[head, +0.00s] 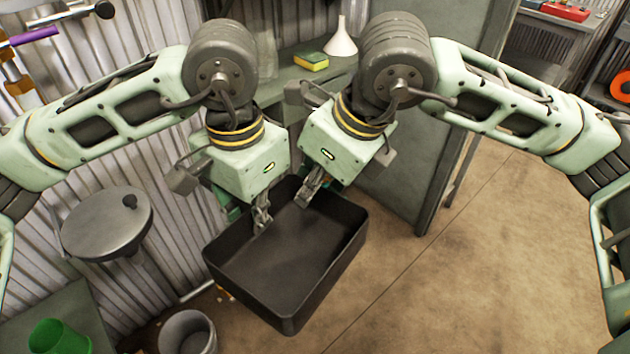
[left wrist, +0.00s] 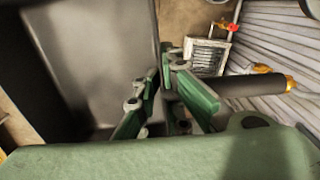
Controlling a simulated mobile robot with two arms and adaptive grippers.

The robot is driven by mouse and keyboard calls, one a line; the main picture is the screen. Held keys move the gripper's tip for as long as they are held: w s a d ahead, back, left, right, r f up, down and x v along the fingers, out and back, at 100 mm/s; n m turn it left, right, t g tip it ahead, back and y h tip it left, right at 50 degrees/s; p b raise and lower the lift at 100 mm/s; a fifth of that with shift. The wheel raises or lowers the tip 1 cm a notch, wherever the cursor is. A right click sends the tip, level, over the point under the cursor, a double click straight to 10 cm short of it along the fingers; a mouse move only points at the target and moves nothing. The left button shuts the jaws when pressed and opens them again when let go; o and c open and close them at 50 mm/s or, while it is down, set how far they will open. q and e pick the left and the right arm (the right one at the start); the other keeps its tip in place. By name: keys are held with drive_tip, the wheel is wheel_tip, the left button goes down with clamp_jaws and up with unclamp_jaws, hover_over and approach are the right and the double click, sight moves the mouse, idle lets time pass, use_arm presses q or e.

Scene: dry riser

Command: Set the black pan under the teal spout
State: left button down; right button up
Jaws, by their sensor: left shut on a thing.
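The black pan (head: 290,262) is a deep rectangular tray in the middle of the head view, empty and apparently held above the floor. My left gripper (head: 262,222) is shut on its far left rim, with a finger showing inside the wall. In the left wrist view the green fingers (left wrist: 160,105) are at the edge of the pan (left wrist: 95,55). My right gripper (head: 306,196) is at the same rim further right, with its fingers partly hidden by the wall, so its grip cannot be told. I cannot make out the teal spout in either view.
A round grey lid-like plate (head: 107,222) stands out from the corrugated wall at left. Below are a grey bucket (head: 187,333) and a green cup (head: 58,338). A shelf holds a yellow-green sponge (head: 311,62) and a white funnel (head: 341,40). The floor at right is clear.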

clamp_jaws()
use_arm(q)
drive_tip(key=c, duration=1.8)
unclamp_jaws()
drive_tip(key=shift+w, duration=0.1)
use_arm(e)
drive_tip(key=shift+s, duration=0.1)
use_arm(q)
drive_tip(key=shift+r, duration=0.1)
